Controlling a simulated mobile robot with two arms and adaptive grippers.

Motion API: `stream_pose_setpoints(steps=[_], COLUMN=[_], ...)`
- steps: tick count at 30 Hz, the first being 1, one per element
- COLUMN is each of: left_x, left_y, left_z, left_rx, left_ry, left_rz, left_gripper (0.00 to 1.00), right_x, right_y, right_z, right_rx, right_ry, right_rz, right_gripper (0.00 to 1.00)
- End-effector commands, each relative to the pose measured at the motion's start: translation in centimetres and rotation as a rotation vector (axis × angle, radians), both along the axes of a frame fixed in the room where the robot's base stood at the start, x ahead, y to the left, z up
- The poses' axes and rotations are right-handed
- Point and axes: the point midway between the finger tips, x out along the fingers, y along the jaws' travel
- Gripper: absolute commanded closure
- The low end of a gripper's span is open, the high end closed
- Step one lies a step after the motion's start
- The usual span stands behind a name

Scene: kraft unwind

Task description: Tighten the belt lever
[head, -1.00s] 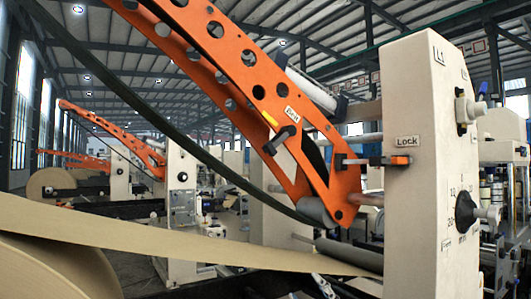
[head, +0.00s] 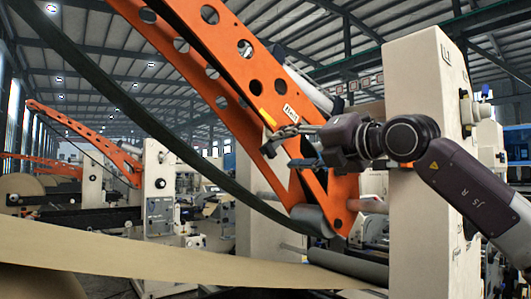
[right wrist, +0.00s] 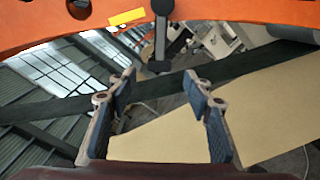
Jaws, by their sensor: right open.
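The belt lever (head: 267,149) is a dark bar with a rounded end, mounted on the orange perforated arm (head: 222,62) below a small white label and a yellow mark. In the right wrist view the belt lever (right wrist: 161,38) hangs down from the orange arm, its knob just beyond the fingertips. My right gripper (head: 287,148) reaches in from the right and partly hides the lever. Its two fingers (right wrist: 158,88) are open with nothing between them, on either side of the lever's line. Whether a finger touches the lever, I cannot tell. My left gripper is not in view.
A cream machine post (head: 418,245) stands right, behind my right arm. A dark belt (head: 150,120) runs diagonally past the orange arm. A tan paper web (head: 150,253) crosses below to a grey roller (head: 347,263). Similar orange-armed machines stand at the back left.

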Motion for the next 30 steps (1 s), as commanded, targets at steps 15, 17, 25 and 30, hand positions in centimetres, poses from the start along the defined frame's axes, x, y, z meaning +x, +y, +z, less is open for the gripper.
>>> stream_pose_setpoints(steps=[15,17,25,30], left_x=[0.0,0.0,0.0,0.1], left_y=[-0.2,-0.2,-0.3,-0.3], left_z=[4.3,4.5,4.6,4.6], left_rx=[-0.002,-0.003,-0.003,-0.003], left_ry=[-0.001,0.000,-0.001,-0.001], left_rz=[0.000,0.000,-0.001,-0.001], left_gripper=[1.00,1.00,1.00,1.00], right_x=[5.5,5.8,6.2,6.1], right_y=[3.9,4.2,4.4,4.4], right_z=[0.5,0.4,0.2,0.2], right_rx=[-0.004,-0.005,-0.005,-0.005], right_ry=[0.001,0.000,-0.002,-0.002], right_rz=[-0.005,-0.005,-0.005,-0.005], right_gripper=[0.54,0.54,0.54,0.64])
